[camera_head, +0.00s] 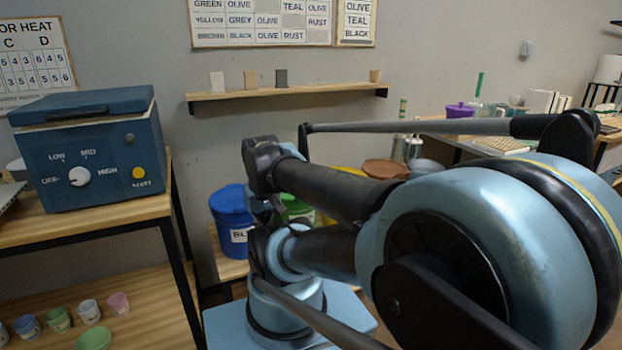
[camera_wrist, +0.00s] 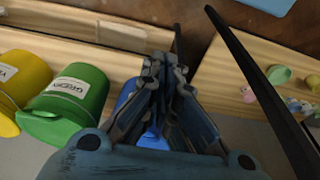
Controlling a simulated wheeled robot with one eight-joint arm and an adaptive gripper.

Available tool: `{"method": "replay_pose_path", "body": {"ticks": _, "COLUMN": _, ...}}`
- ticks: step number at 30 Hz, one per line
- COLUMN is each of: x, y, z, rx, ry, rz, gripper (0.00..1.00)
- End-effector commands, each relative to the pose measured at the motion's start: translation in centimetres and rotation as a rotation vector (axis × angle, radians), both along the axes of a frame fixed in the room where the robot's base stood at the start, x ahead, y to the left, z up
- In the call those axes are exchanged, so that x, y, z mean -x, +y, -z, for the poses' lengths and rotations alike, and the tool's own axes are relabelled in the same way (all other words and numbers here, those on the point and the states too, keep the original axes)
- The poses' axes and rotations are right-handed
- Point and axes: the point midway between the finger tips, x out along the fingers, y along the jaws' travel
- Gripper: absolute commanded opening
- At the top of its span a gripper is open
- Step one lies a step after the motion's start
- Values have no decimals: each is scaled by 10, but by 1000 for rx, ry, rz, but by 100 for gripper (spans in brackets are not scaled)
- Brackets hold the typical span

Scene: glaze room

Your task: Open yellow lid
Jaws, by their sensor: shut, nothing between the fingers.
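The yellow bucket (camera_wrist: 24,78) lies at the left edge of the wrist view, partly cut off, with its yellow lid (camera_wrist: 8,126) at the lower left corner. The lid looks closed. In the head view only a yellow patch (camera_head: 350,171) shows behind my arm. My gripper (camera_wrist: 166,64) is shut and empty. In the wrist view it is in front of the blue bucket (camera_wrist: 124,95), right of the green and yellow buckets, and hides much of the blue one. I cannot tell whether it touches the blue bucket.
The green bucket (camera_wrist: 80,92) stands between the yellow and blue ones. A wooden shelf board (camera_wrist: 60,25) runs beside the buckets. A blue kiln (camera_head: 85,150) stands on a rack at the left, with small cups (camera_head: 89,311) below. A wall shelf (camera_head: 290,95) holds sample tiles.

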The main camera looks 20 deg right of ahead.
Motion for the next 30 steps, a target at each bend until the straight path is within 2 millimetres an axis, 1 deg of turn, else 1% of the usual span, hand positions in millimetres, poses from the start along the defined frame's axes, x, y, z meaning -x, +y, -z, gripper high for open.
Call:
{"method": "replay_pose_path", "body": {"ticks": 2, "x": -3, "y": -2, "z": -2, "rx": -10, "ry": 0, "rz": 37, "gripper": 0}}
{"method": "replay_pose_path", "body": {"ticks": 5, "x": -12, "y": -6, "z": -8, "rx": -41, "ry": 1, "rz": 138, "gripper": 0}}
{"method": "replay_pose_path", "body": {"ticks": 8, "x": -26, "y": -13, "z": -15, "rx": -90, "ry": 2, "rz": 290, "gripper": 0}}
{"method": "replay_pose_path", "body": {"ticks": 14, "x": -58, "y": -37, "z": -28, "rx": -197, "ry": 4, "rz": 627, "gripper": 0}}
{"method": "replay_pose_path", "body": {"ticks": 17, "x": -73, "y": -52, "z": -33, "rx": -253, "ry": 3, "rz": 793, "gripper": 0}}
{"method": "replay_pose_path", "body": {"ticks": 23, "x": -101, "y": -90, "z": -40, "rx": -368, "ry": 2, "rz": 1121, "gripper": 0}}
{"method": "replay_pose_path", "body": {"ticks": 29, "x": -124, "y": -139, "z": -43, "rx": -488, "ry": 0, "rz": 1447, "gripper": 0}}
{"method": "replay_pose_path", "body": {"ticks": 30, "x": -127, "y": -150, "z": -43, "rx": -512, "ry": -1, "rz": 1510, "gripper": 0}}
